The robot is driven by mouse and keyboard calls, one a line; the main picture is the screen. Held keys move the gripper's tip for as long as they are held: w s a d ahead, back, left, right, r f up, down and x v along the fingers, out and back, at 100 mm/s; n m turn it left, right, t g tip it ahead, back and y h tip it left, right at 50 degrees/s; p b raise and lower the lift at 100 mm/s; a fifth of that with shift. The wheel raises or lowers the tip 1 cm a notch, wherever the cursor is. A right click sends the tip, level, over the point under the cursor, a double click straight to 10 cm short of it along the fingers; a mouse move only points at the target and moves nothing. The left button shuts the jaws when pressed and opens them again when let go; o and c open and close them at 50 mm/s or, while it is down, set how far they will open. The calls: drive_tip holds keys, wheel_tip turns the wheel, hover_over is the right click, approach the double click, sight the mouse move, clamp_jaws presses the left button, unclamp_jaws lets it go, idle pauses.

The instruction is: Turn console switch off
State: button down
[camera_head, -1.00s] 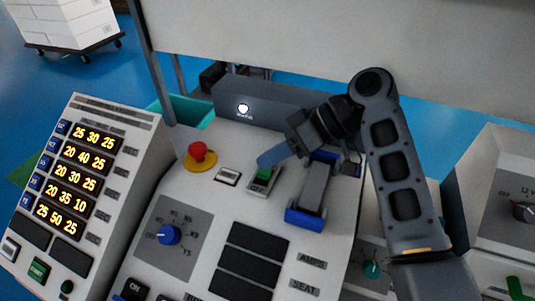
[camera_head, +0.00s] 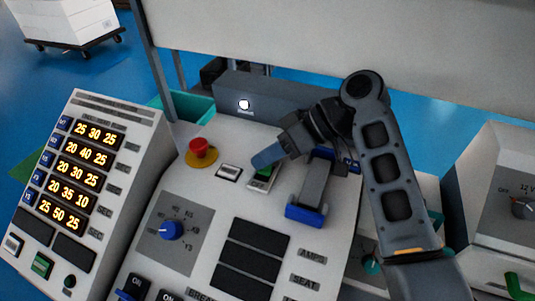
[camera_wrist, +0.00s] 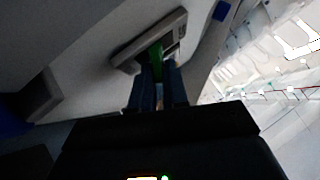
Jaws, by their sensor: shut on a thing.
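The console switch (camera_head: 264,171) is a green rocker in a pale rectangular frame, right of the red button on the sloped grey panel. An "OFF" label shows on the lower part of its frame. My gripper (camera_head: 257,163) has blue fingertips and is right at the switch, coming from above and behind it. In the wrist view my fingers (camera_wrist: 157,80) are close together, with the green switch (camera_wrist: 155,60) between and just beyond their tips. The gripper is shut on the switch. The fingers hide part of the rocker, so its tilt is hard to tell.
A red emergency button (camera_head: 199,149) on a yellow base and a white push button (camera_head: 228,173) sit left of the switch. A blue-and-grey clamp-like fixture (camera_head: 313,190) stands close on the right. A blue rotary knob (camera_head: 171,230) is lower on the panel.

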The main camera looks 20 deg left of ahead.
drive_tip(key=t+b, duration=0.1)
drive_tip(key=s+n+t+b, duration=0.1)
drive_tip(key=t, duration=0.1)
drive_tip(key=n+t+b, duration=0.1)
drive_tip(key=shift+s+d, duration=0.1)
drive_tip(key=shift+s, duration=0.25)
drive_tip(key=n+t+b, duration=0.1)
drive_tip(key=s+n+t+b, duration=0.1)
drive_tip(key=t+b, duration=0.1)
drive_tip(key=shift+s+n+t+b, duration=0.25)
drive_tip(key=shift+n+t+b, duration=0.05)
drive_tip(key=shift+t+b, duration=0.5)
drive_tip(key=shift+y, duration=0.3)
drive_tip(key=c, duration=1.5)
unclamp_jaws()
drive_tip(key=shift+b+v, duration=0.3)
drive_tip(key=shift+v, duration=3.6)
